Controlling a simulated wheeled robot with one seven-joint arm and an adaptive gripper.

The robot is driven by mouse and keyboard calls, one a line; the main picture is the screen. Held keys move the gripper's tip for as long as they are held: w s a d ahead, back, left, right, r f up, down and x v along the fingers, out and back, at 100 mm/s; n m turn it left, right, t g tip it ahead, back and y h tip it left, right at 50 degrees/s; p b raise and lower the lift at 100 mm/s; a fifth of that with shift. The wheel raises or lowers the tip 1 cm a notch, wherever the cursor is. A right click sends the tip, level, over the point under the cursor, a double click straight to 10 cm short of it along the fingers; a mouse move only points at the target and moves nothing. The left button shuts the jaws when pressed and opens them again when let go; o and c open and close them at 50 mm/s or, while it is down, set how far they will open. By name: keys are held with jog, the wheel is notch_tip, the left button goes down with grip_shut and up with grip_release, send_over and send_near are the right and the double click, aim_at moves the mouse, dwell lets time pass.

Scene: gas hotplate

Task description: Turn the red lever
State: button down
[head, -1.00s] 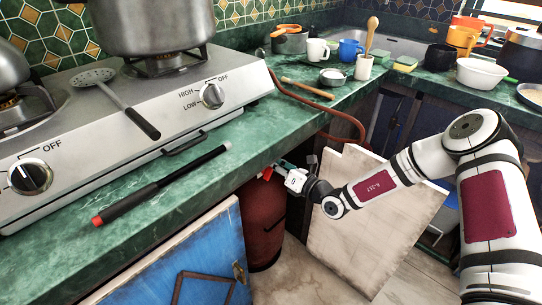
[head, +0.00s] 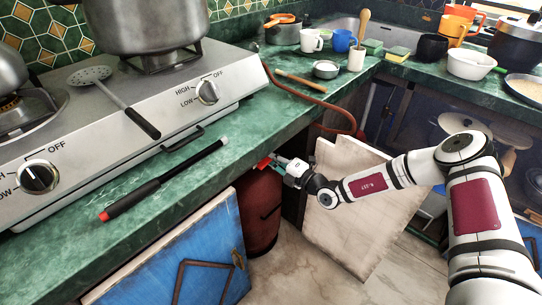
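The red lever (head: 263,162) shows as a small bright red piece above the dark red gas cylinder (head: 259,212), just under the counter edge. My gripper (head: 275,166) is at the top of the cylinder, right beside the red piece. Its fingers are small and partly hidden here, so I cannot tell whether they are open or shut, or whether they touch the lever. The cylinder's valve is mostly hidden by the counter and my gripper.
The green counter (head: 235,155) overhangs the cylinder. An open blue cabinet door (head: 190,260) stands at left and a pale wooden door (head: 345,215) at right, below my arm. A brown hose (head: 318,126) loops over the counter edge. A black rod (head: 165,180) lies on the counter.

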jog(key=shift+f+m, duration=0.15)
jog(key=shift+m, duration=0.45)
jog(key=c, duration=1.7)
grip_release()
jog(key=v, duration=1.2)
